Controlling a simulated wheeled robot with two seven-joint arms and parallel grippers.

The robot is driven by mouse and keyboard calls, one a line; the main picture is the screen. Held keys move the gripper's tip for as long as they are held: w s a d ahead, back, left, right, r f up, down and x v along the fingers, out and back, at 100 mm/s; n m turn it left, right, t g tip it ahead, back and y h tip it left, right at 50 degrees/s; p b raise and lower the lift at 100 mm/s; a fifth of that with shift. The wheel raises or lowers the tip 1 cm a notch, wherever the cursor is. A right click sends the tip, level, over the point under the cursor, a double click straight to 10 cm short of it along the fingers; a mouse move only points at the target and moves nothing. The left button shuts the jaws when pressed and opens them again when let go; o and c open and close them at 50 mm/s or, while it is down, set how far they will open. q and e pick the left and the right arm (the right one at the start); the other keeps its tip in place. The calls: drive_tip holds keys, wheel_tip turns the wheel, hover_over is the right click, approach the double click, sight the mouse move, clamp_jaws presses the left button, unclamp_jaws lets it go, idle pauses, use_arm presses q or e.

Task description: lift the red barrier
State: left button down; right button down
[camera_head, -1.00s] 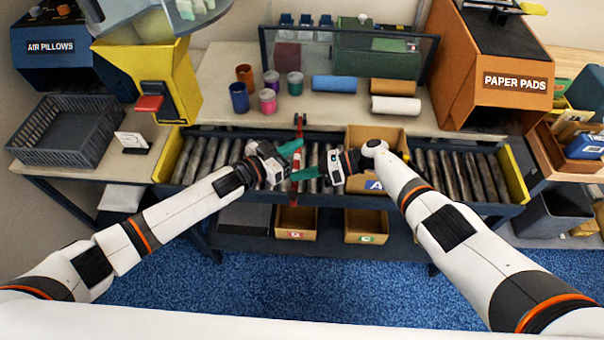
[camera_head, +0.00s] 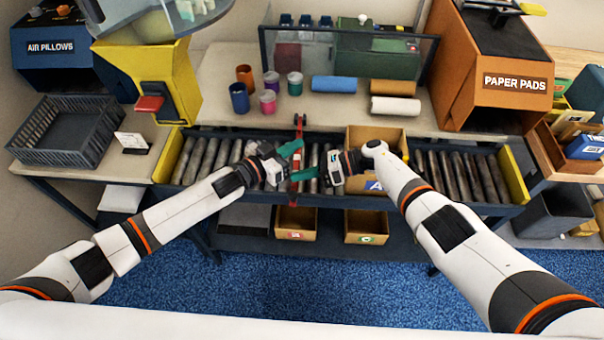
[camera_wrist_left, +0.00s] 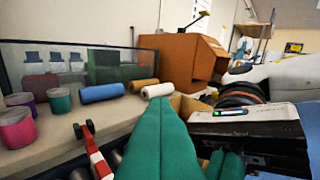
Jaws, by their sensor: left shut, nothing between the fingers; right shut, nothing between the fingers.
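The red barrier (camera_head: 300,122) is a narrow red bar across the roller conveyor, with a dark hinge end at the back. In the left wrist view the red and white bar (camera_wrist_left: 98,160) lies left of my left fingers. My left gripper (camera_head: 292,148), with green fingers, is shut and empty over the bar's middle. My right gripper (camera_head: 303,174) is shut and empty just below it, its fingertips pointing left over the front part of the bar. The fingers partly hide the bar. Whether they touch it I cannot tell.
The conveyor's rollers (camera_head: 453,176) run left and right. An open carton (camera_head: 362,132) stands on them behind my right wrist. Cups, paper rolls (camera_head: 334,84) and a glass screen stand on the bench behind. Two bins (camera_head: 295,222) sit below.

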use_arm(q)
drive_tip(key=c, duration=1.2)
unclamp_jaws()
drive_tip(key=shift+o, duration=0.2)
